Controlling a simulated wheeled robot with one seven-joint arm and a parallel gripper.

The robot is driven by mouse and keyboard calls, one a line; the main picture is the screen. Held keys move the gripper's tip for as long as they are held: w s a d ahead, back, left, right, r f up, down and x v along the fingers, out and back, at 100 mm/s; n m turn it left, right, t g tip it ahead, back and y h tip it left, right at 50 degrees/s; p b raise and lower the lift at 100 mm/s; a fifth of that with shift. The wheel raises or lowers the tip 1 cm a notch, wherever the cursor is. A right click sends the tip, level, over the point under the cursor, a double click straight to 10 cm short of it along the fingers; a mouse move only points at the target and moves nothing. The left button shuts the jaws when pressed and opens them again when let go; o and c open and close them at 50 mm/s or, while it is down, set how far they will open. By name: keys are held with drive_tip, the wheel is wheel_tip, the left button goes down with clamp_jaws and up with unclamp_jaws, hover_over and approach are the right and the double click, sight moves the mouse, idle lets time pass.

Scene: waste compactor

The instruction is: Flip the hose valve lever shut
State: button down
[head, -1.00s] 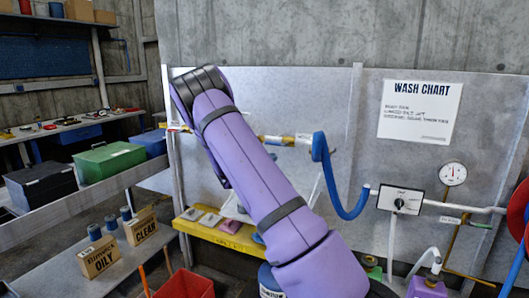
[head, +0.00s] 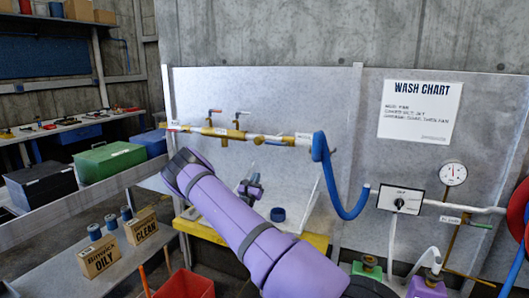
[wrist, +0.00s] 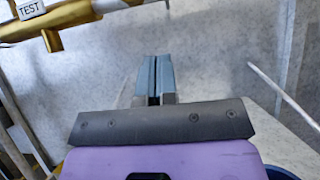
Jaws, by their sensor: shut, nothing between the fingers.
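A brass pipe (head: 222,132) runs along the grey wall panel in the head view. I cannot tell which is the hose valve lever. The blue hose (head: 322,150) hangs from the pipe's right end. My gripper (head: 250,187) is below the pipe, apart from it. In the wrist view its blue-grey fingers (wrist: 154,78) are together and empty. A brass fitting (wrist: 60,38) and a TEST label (wrist: 30,8) show at upper left there.
A yellow-edged bench (head: 200,232) lies under the pipe, with a dark blue round item (head: 278,214) on it. A white selector box (head: 400,199) and a gauge (head: 453,173) are on the right. A red bin (head: 187,284) stands in front. The space between gripper and pipe looks clear.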

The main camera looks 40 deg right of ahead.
drive_tip(key=shift+d, duration=0.1)
drive_tip(key=a+r+x, duration=0.1)
drive_tip(key=r+x, duration=0.1)
drive_tip(key=x, duration=1)
drive_tip(key=shift+s+r, duration=0.25)
drive_tip(key=shift+r, duration=0.15)
drive_tip(key=shift+r+m, duration=0.1)
drive_tip(key=shift+m, duration=0.2)
drive_tip(key=shift+w+r+m+g+h, duration=0.1)
drive_tip(key=shift+r+m+g+h, duration=0.2)
drive_tip(key=shift+m+g, duration=0.25)
